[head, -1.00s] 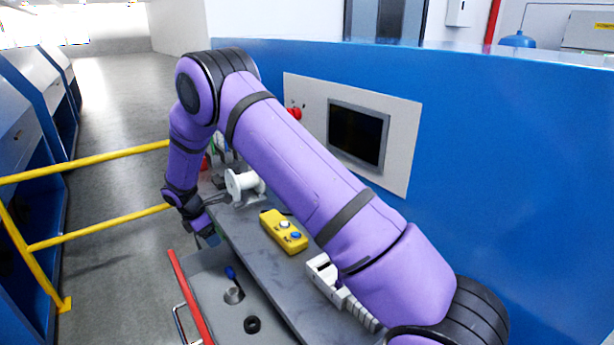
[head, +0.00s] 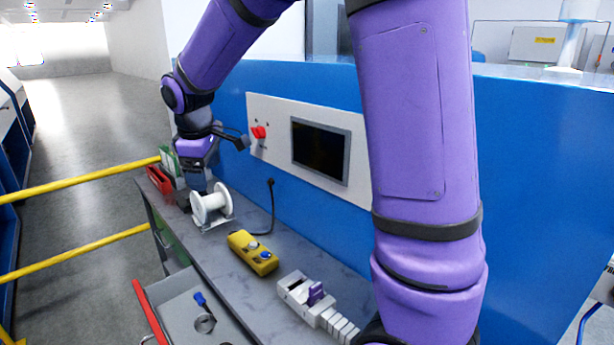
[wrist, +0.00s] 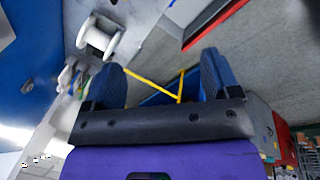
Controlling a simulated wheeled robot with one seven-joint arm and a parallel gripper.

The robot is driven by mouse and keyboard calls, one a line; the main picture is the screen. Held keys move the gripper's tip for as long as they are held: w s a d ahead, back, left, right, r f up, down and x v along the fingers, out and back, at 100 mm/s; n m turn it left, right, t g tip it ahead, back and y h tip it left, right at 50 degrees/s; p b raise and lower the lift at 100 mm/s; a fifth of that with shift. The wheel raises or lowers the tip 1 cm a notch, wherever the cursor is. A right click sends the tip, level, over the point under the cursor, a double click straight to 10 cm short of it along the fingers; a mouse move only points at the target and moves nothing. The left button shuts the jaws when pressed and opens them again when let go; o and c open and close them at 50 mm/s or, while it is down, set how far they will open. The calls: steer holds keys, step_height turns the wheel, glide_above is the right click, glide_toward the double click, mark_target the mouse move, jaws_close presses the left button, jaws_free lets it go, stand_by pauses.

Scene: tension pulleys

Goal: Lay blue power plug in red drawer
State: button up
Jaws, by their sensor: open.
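The red-fronted drawer (head: 148,312) stands pulled open in the head view; its red edge also shows at the top of the wrist view (wrist: 216,22). A small blue item (head: 200,299), which looks like the blue power plug, lies on the drawer's grey floor. It is too small to make out fully. My gripper (head: 199,180) is over the far end of the bench, just behind the white spool. In the wrist view my gripper (wrist: 160,82) has its two blue fingers wide apart with nothing between them.
On the bench are the white spool (head: 211,203), a yellow button box (head: 252,253), a white connector strip (head: 297,291) and a black cable (head: 272,208). A red bin (head: 159,182) is at the far end. A round ring (head: 205,323) lies in the drawer. Yellow rails (head: 80,178) stand left.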

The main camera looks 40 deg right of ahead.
steer(key=s+d+r+m+t, duration=0.1)
steer(key=s+r+m, duration=0.1)
steer(key=s, duration=0.7)
steer(key=s+d+r+m+t+y, duration=0.1)
steer(key=s+m, duration=0.3)
steer(key=s, duration=0.6)
steer(key=s+d+r+m+t, duration=0.1)
steer(key=s+r, duration=0.3)
steer(key=s, duration=0.6)
steer(key=shift+s+m, duration=0.2)
steer(key=shift+m, duration=0.7)
steer(key=shift+r, duration=0.1)
